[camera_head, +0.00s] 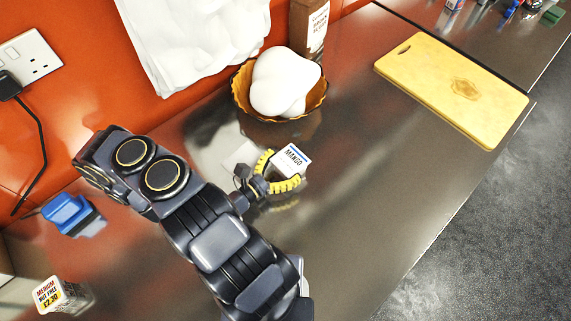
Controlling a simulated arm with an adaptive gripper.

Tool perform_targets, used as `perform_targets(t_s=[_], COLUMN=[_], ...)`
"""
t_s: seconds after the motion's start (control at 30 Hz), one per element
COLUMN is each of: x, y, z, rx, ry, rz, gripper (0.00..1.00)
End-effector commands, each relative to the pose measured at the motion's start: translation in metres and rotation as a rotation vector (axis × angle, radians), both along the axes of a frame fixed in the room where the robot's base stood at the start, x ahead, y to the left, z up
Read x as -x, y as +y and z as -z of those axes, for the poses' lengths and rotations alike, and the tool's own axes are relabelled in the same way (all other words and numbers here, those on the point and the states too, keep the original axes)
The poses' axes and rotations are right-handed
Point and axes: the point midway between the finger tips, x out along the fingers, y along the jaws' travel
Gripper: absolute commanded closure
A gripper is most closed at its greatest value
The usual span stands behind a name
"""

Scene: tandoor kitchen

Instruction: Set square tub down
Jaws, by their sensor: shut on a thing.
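A small square tub (292,160) with a white face and dark "MANGO" lettering is in the head view, near the middle of the steel counter (370,190). My gripper (284,168), with yellow-ridged fingers, is shut on the tub, one finger on its left side and one along its lower side. The tub is slightly tilted in the picture. The fingers hide part of its sides. I cannot tell whether its base touches the counter.
A wicker basket (243,100) with a white rounded item (285,82) stands behind the tub. A brown carton (310,25) is beyond it. A yellow cutting board (450,85) lies at upper right. A blue object (67,212) and a labelled container (62,295) are at left. The counter right of the tub is clear.

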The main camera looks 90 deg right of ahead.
Motion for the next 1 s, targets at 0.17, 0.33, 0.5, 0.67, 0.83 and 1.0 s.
perform_targets(t_s=[0.17, 0.33, 0.5, 0.67, 0.83, 1.0], x=[0.0, -0.001, 0.0, 0.001, 0.001, 0.0], y=[-0.001, -0.001, -0.001, -0.001, 0.0, 0.0], z=[-0.018, -0.048, -0.078, -0.087, -0.093, -0.097], rx=[0.004, 0.005, 0.008, 0.01, 0.006, 0.004], ry=[0.005, 0.005, 0.004, 0.007, 0.004, 0.003], rz=[-0.004, -0.006, -0.004, 0.004, 0.004, 0.0], gripper=[0.59, 0.59, 0.59, 0.59, 0.59, 0.59])
